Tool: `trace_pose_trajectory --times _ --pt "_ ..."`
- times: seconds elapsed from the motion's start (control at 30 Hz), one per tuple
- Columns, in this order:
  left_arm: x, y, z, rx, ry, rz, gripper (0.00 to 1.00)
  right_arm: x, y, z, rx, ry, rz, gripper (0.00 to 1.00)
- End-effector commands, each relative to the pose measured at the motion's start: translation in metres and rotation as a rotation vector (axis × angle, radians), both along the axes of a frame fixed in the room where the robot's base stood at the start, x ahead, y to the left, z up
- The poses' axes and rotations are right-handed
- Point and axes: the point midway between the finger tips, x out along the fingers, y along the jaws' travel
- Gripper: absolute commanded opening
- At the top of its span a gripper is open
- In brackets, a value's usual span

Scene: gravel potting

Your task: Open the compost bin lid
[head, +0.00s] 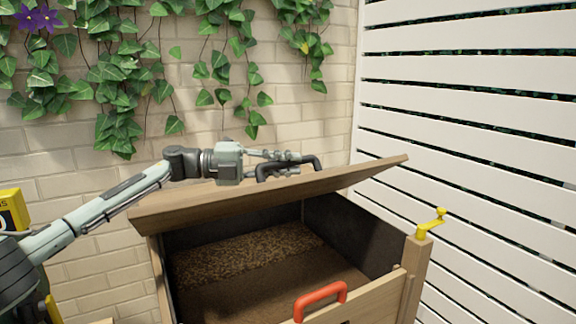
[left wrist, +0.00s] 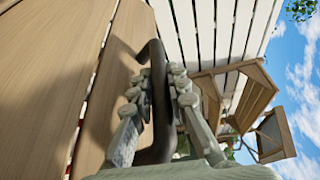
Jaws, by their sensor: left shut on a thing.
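The wooden compost bin lid (head: 225,203) is raised at a tilt above the bin (head: 340,311), with its front edge lifted and the inside showing. A black handle (head: 318,164) is on the lid's upper face. My left gripper (head: 290,158) is shut on this handle. In the left wrist view the fingers of my left gripper (left wrist: 155,90) sit on both sides of the dark handle (left wrist: 157,148), beside the lid's boards (left wrist: 45,70). Brown compost (head: 255,262) lies inside the bin. My right gripper is not in view.
A red handle (head: 320,298) is on the bin's front panel. A yellow latch (head: 432,222) sits on the right front post. A brick wall with ivy stands behind, and a white slatted fence (head: 470,130) is close on the right. A yellow object (head: 12,212) is at far left.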

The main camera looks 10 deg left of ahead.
Motion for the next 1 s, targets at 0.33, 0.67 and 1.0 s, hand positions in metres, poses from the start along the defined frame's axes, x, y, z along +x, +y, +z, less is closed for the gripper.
trace_pose_trajectory --times 0.33,0.67,1.0 --pt "0.001 0.002 0.002 -0.001 -0.003 0.006 0.25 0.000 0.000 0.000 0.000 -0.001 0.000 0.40" --pt "-0.002 0.016 0.002 -0.002 -0.002 0.008 0.25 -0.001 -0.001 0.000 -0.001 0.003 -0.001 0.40" --pt "-0.019 0.083 0.004 0.000 0.000 0.007 0.25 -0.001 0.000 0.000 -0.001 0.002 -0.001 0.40"
